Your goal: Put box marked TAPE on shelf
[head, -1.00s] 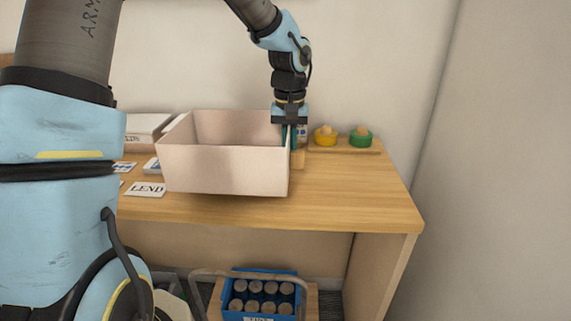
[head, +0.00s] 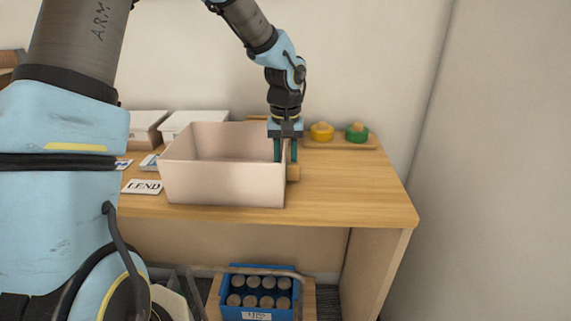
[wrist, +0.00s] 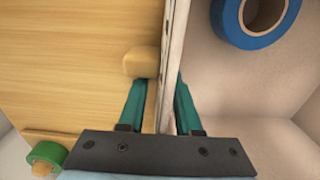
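A pale open box (head: 222,183) stands on the wooden desk top (head: 345,190), near its front edge. A wooden knob (head: 293,173) sticks out of its right wall. No TAPE marking shows on the faces I see. The wrist view shows a blue tape roll (wrist: 256,22) inside the box. My gripper (head: 285,158) points down over the box's right wall, one finger inside and one outside. In the wrist view the fingers are apart, with a gap between the outer finger and the wall.
Two white boxes (head: 194,121) (head: 147,125) stand behind. A LEND card (head: 142,187) lies left of the box. A small board at the back holds a yellow roll (head: 321,132) and a green roll (head: 357,132). A blue crate (head: 258,309) of cans is below. The desk's right side is clear.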

